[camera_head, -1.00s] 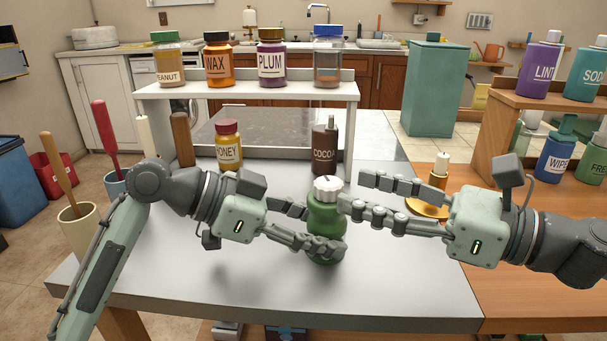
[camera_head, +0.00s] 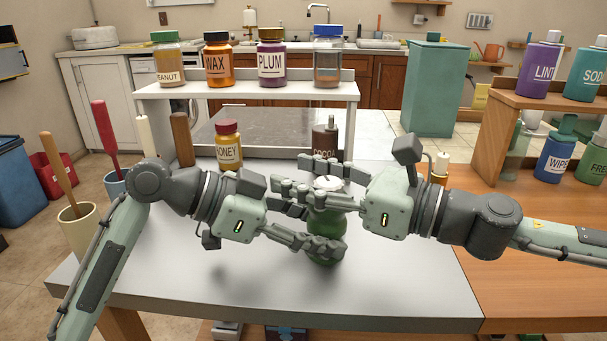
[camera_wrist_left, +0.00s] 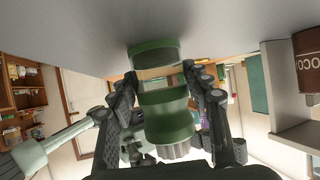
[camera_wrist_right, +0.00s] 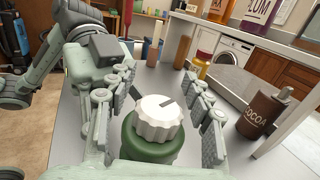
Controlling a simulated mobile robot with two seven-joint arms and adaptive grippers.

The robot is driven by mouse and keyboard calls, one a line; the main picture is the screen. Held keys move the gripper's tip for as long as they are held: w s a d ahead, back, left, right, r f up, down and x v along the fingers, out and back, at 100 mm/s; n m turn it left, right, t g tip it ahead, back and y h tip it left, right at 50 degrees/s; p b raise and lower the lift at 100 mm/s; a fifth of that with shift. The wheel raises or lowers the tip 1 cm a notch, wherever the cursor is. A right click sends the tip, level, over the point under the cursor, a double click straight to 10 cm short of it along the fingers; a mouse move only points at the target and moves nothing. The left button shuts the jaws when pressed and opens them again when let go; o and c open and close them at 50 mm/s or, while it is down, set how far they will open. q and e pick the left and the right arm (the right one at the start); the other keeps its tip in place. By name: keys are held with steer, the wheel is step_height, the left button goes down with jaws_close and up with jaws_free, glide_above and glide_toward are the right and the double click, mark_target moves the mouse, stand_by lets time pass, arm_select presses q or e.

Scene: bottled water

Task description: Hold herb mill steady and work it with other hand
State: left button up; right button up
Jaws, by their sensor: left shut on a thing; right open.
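The herb mill has a green body (camera_head: 324,252) and a white ridged cap (camera_head: 328,184). It stands upright on the grey table (camera_head: 400,290). My left gripper (camera_head: 324,230) is shut on the green body; the left wrist view shows its fingers on both sides of the mill (camera_wrist_left: 165,105). My right gripper (camera_head: 292,176) is open at cap height, its fingers reaching past the mill. In the right wrist view the cap (camera_wrist_right: 160,118), with a dark mark on top, lies between the spread fingers, apart from them. The fingers partly hide the mill in the head view.
A cocoa bottle (camera_head: 325,135) stands close behind the mill, and a honey jar (camera_head: 229,152) is behind to the left. A white shelf (camera_head: 250,92) bears several jars. The table front is clear.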

steer(key=shift+c, duration=0.3)
jaws_close()
steer(key=shift+s+a+n+g, duration=0.1)
steer(key=shift+n+g, duration=0.2)
steer(key=shift+g, duration=0.1)
steer(key=shift+s+n+g+h, duration=0.1)
steer(key=shift+s+n+g, duration=0.45)
steer(key=shift+n+g, duration=1.55)
steer(key=shift+s+n+g+h, duration=0.1)
steer(key=shift+s+n+g, duration=0.8)
steer(key=shift+g, duration=2.05)
steer(key=shift+s+n+g+h, duration=0.1)
steer(key=shift+s+n+g, duration=0.1)
steer(key=shift+n+g, duration=2.1)
steer(key=shift+g, duration=0.45)
